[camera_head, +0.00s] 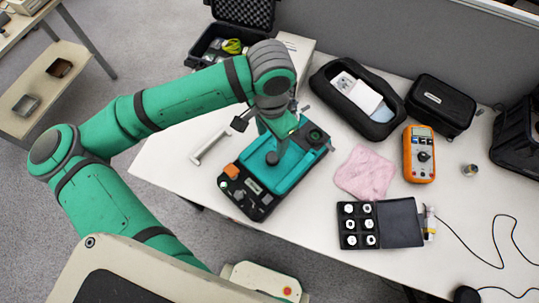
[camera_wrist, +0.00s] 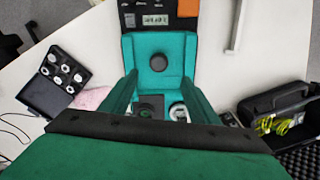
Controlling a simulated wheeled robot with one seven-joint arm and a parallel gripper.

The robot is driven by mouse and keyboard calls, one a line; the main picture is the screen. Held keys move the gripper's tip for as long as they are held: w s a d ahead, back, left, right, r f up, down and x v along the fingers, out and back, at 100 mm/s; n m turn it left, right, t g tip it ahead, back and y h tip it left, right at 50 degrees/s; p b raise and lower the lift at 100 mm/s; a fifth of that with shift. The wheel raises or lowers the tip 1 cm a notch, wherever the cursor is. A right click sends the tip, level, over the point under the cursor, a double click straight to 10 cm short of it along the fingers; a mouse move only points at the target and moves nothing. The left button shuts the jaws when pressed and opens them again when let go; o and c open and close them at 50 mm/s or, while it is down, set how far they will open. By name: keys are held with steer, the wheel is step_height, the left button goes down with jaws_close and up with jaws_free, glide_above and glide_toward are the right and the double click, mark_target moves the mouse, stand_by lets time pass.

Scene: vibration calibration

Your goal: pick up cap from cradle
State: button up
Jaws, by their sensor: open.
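My gripper (camera_head: 279,138) is open above the teal calibrator (camera_head: 247,160). In the wrist view its two teal fingers (camera_wrist: 160,80) stand apart with nothing held between them. A dark round piece (camera_wrist: 158,62) sits on the calibrator's teal deck, seen just beyond the fingertips; it also shows in the head view (camera_head: 272,158). The dark end piece also shows in the head view (camera_head: 314,135). I cannot tell for sure which piece is the cap or its cradle.
The calibrator's control panel (camera_head: 246,190) has an orange part. A pale bar (camera_head: 210,146) lies to the left. A pink cloth (camera_head: 365,173), an orange multimeter (camera_head: 418,154), a black box of white pieces (camera_head: 360,226) and an open black case (camera_head: 358,96) lie to the right.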

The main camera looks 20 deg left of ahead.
mark_target(272, 157)
steer(key=shift+d+f, duration=0.15)
steer(key=shift+f, duration=5.25)
steer(key=c, duration=1.2)
